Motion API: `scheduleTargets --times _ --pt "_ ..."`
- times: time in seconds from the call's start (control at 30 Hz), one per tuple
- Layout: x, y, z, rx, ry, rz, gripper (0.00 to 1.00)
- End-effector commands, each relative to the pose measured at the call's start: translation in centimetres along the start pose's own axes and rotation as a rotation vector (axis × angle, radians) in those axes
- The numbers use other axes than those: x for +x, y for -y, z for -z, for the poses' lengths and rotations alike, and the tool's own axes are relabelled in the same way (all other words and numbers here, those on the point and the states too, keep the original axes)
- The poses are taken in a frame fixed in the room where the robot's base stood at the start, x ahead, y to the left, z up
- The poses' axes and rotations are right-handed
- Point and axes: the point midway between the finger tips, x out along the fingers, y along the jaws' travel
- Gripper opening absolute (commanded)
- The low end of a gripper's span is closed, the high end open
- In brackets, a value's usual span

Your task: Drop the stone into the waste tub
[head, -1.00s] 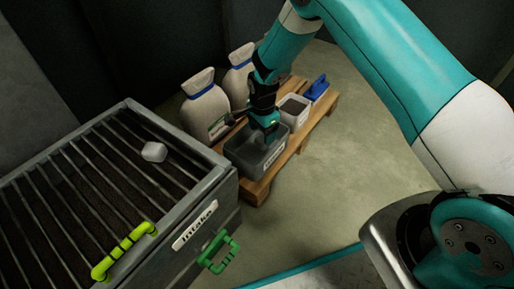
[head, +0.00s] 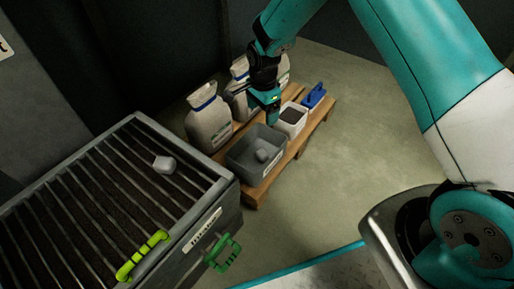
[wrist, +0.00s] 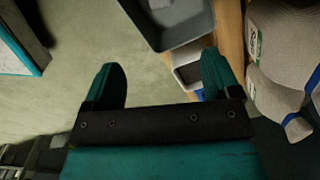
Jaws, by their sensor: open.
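A grey stone (head: 262,155) lies inside the open grey waste tub (head: 242,172), which stands on the wooden pallet. A second, paler stone (head: 165,164) rests on the bars of the intake grate. My gripper (head: 272,116) is raised above the pallet, just behind the tub and apart from it. In the wrist view my gripper (wrist: 162,80) shows two spread fingers with nothing between them. The tub (wrist: 183,42) is partly cut off at the top of the wrist view.
The barred intake hopper (head: 210,212) has a lime handle (head: 143,256) and a green handle (head: 222,253). Sacks (head: 208,122) stand behind the tub. A white bin (head: 291,121) and a blue object (head: 314,96) share the pallet (head: 257,194). The floor at right is clear.

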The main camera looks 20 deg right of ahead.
Motion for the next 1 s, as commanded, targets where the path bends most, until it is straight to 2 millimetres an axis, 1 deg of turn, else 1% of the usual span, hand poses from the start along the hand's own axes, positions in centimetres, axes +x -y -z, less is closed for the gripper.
scheduleTargets --times 0.03,0.2,0.33,0.73,0.8,0.87,0.97,1.0 --pt "-1.5 0.0 0.0 0.0 0.0 0.002 0.83" --pt "-3.4 0.0 0.0 0.0 0.0 0.001 0.83" --pt "-3.9 0.0 0.0 0.0 0.0 0.0 0.83" --pt "-3.8 0.0 0.0 0.0 0.0 0.0 0.83" --pt "-4.1 0.0 0.0 -0.005 0.001 0.001 0.83" --pt "-5.0 -0.2 -0.3 -0.03 0.006 0.006 0.83" --pt "-8.9 -1.0 -1.2 -0.146 0.03 0.025 0.83" --pt "-11.1 -1.7 -1.9 -0.22 0.043 0.037 0.83"
